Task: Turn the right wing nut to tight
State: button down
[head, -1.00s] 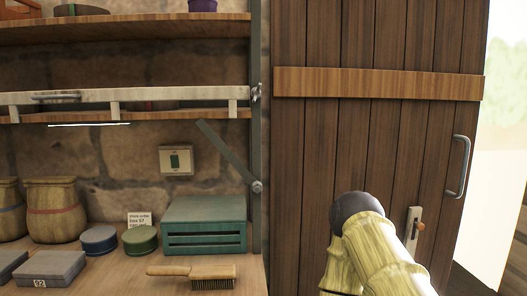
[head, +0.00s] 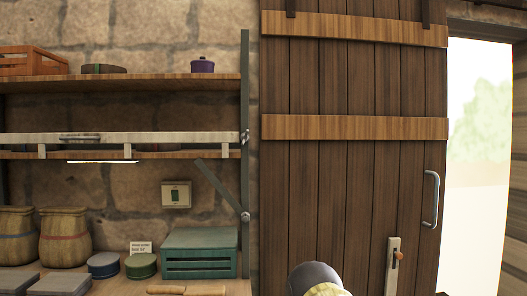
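A small silver fitting (head: 245,137), which looks like a wing nut, sits on the dark upright post at the right end of the pale rail (head: 110,139). It is too small to tell how tight it is. A second silver fitting (head: 245,216) sits lower on the post, at the foot of a slanted grey-green brace (head: 220,187). I cannot tell if this one has wings. My gripper is not in view. Only a dark, rounded and yellowish part of my arm shows at the bottom edge, right of the post and well below both fittings.
A plank door (head: 350,180) with a metal handle (head: 431,198) stands right of the post. Below the rail, a teal box (head: 200,252), round tins (head: 141,265), sacks (head: 64,237) and a brush (head: 187,290) crowd the bench. The space before the upper post is clear.

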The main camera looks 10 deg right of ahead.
aim_at(245, 137)
jog(key=z, duration=1.05)
jog(key=i, duration=0.65)
jog(key=u, duration=0.3)
